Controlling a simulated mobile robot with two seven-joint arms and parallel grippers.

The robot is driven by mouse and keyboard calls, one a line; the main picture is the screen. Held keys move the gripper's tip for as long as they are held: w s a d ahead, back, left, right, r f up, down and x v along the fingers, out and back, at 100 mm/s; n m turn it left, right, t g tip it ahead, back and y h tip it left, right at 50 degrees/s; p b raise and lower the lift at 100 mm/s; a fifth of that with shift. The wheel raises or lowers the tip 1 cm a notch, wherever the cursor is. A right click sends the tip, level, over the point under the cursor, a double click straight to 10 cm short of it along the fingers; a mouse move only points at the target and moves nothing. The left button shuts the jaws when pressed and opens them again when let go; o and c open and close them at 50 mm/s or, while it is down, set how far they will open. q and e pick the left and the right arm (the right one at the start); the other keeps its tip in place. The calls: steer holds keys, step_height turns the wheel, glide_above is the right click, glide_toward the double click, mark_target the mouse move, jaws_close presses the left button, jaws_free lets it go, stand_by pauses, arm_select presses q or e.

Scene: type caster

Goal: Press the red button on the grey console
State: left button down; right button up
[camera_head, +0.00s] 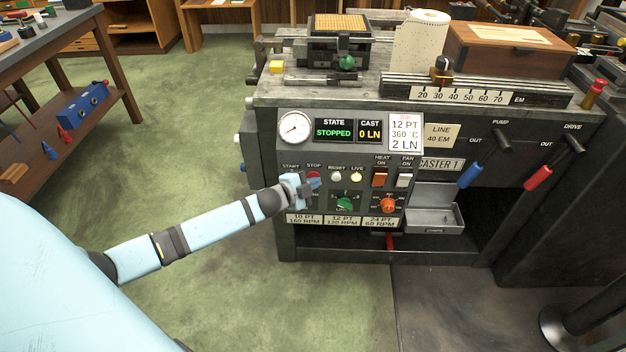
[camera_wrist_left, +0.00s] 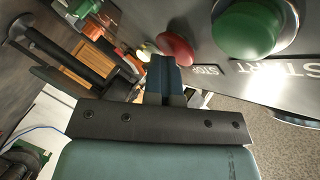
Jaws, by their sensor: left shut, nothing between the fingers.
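The grey console (camera_head: 330,160) is on the front of the caster machine. Its red button (camera_head: 315,174), under the STOP label, is partly hidden by my left gripper (camera_head: 311,183). The red button also shows as a round dome in the left wrist view (camera_wrist_left: 178,47), beside the larger green START button (camera_wrist_left: 248,27). My left gripper is shut and empty, its fingertips (camera_wrist_left: 164,62) close to the red button and overlapping its edge in the wrist view. I cannot tell whether they touch it. My right gripper is not in view.
The state display (camera_head: 334,130) reads STOPPED and the cast display (camera_head: 369,131) reads 0 LN. Open green floor lies left.

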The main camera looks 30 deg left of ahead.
arm_select(q)
steer(key=shift+a+r, duration=0.1)
steer(key=shift+s+p, duration=0.15)
steer(key=shift+p, duration=0.15)
steer(key=shift+s, duration=0.1)
steer(key=shift+d, duration=0.2)
steer(key=s+d+p, duration=0.2)
steer(key=s+d, duration=0.1)
steer(key=s, duration=0.2)
stand_by(0.5)
steer(key=shift+d, duration=0.1)
stand_by(0.4)
steer(key=shift+s, duration=0.1)
